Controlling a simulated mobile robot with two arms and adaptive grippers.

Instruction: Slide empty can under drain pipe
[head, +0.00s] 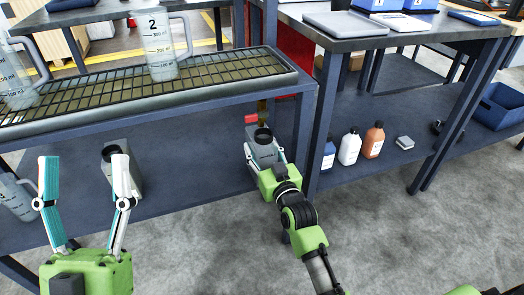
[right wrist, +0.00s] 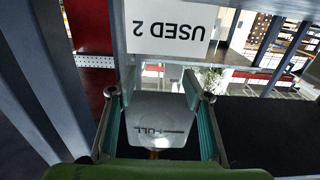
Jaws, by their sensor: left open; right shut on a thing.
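A grey can (head: 262,147) with a dark round opening stands on the lower shelf. My right gripper (head: 265,163) is shut on this can from the front. A short brownish drain pipe (head: 262,106) with a red handle (head: 251,118) comes down just above and behind it; exact alignment is hard to judge. In the right wrist view a pale translucent part with a "FULL" mark (right wrist: 158,125) shows between the fingers. A second grey can (head: 113,152) stands on the shelf at left. My left gripper (head: 84,180) is open and empty in front of it, one finger partly covering it.
A grated drip tray (head: 150,95) above bears clear measuring jugs (head: 162,45). Another jug (head: 15,195) lies tilted at lower left. A table leg (head: 325,110) stands right of my right gripper. Bottles (head: 349,146) stand beyond it. A "USED 2" label (right wrist: 168,27) shows upside down.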

